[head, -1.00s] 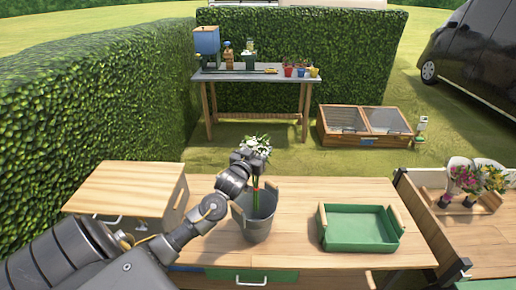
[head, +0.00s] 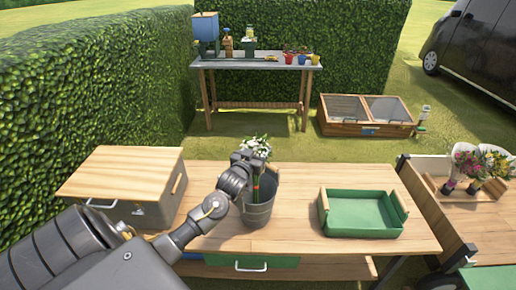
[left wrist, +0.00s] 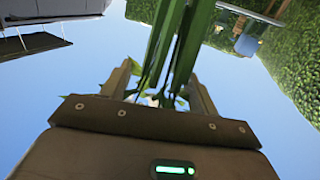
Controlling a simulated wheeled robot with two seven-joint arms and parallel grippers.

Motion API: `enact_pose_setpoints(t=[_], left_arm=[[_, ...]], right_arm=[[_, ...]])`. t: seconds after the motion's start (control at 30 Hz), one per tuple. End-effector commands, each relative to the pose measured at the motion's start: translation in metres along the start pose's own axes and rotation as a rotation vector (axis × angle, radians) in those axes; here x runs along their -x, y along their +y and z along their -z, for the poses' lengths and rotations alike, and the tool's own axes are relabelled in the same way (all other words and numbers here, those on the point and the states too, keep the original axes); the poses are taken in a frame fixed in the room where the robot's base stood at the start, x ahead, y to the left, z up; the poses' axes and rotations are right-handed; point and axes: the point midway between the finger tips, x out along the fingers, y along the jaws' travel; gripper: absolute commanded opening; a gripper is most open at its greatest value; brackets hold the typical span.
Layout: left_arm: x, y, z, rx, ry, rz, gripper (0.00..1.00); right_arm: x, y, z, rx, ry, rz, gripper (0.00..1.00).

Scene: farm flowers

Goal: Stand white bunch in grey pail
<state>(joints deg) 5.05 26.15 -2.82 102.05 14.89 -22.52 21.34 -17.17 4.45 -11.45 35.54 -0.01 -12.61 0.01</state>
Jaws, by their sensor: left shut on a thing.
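The white bunch (head: 259,145) has white blooms and green leaves on long green stems. My left gripper (head: 250,160) is shut on it just below the blooms. The stems run down in front of or into the grey pail (head: 258,213), which stands upright on the wooden table. I cannot tell whether the stem ends touch its bottom. In the left wrist view the green stems (left wrist: 175,50) pass between the fingers of my left gripper (left wrist: 165,92). My right gripper is not in view.
A green tray (head: 361,231) with wooden ends lies right of the pail on the table (head: 300,185). A wooden-topped box (head: 122,172) stands at the left. A cart with colourful bunches (head: 470,165) is at the right. A back bench (head: 255,65) holds bottles and small pots.

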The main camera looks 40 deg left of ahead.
Motion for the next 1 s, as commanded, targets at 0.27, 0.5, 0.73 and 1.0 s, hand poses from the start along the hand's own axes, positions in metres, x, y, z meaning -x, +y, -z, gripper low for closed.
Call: enact_pose_setpoints(t=[0.27, 0.5, 0.73, 1.0], left_arm=[[0.000, -0.001, -0.021, 0.000, 0.001, 0.001, 0.15], [0.000, 0.000, -0.027, 0.000, 0.002, 0.001, 0.15], [0.000, 0.000, -0.028, 0.000, 0.002, 0.001, 0.15], [0.000, 0.000, -0.028, 0.000, 0.001, 0.001, 0.81]], right_arm=[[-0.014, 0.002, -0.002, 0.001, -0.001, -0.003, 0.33], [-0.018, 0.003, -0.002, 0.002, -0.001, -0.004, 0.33], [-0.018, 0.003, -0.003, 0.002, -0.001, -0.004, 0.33], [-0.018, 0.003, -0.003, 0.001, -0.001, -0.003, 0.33]])
